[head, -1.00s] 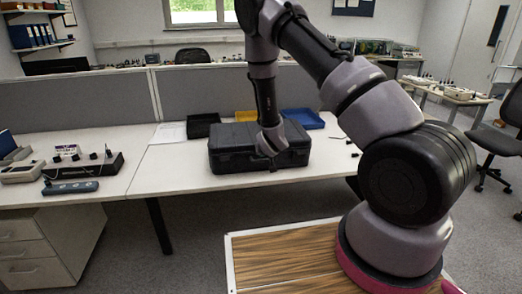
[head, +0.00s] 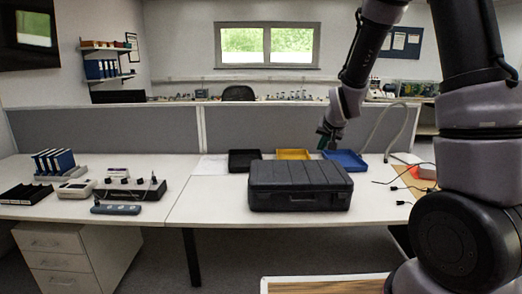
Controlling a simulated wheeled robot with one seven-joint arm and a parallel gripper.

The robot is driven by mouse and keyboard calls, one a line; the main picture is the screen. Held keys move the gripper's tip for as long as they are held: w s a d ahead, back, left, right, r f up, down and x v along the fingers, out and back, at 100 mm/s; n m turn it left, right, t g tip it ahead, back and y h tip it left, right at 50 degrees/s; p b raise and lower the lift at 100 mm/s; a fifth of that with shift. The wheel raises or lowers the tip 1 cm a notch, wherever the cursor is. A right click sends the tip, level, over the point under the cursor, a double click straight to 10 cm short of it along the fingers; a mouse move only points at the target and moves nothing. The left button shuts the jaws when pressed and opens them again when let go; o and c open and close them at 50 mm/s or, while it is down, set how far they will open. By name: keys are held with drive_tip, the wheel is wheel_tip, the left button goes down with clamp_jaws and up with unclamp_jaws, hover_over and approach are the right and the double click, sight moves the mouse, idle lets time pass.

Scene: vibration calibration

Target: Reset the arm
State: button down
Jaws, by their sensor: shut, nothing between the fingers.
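My arm comes down from the upper right of the head view and its base stands at the lower right. My gripper (head: 328,136) hangs above the back right of a closed black case (head: 300,188), in front of the blue tray (head: 347,160). The gripper is small and dark here, its fingers look shut, and nothing shows between them. The case lies flat on the white desk (head: 215,208).
A black tray (head: 243,160) and a yellow tray (head: 293,154) stand behind the case. Instruments and a power strip (head: 116,209) lie on the left desk. Loose cables (head: 400,185) lie right of the case. A grey partition (head: 165,128) runs behind the desks.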

drive_tip(key=w+d+r+v, duration=0.1)
drive_tip(key=d+v, duration=0.1)
drive_tip(key=v, duration=1.1)
drive_tip(key=s+r, duration=0.5)
drive_tip(key=s, duration=0.5)
drive_tip(key=s+d+r+g+y, duration=0.1)
drive_tip(key=s+r, duration=0.4)
drive_tip(key=s, duration=0.5)
drive_tip(key=shift+s+m, duration=0.35)
drive_tip(key=shift+m, duration=0.05)
drive_tip(key=shift+d, duration=0.1)
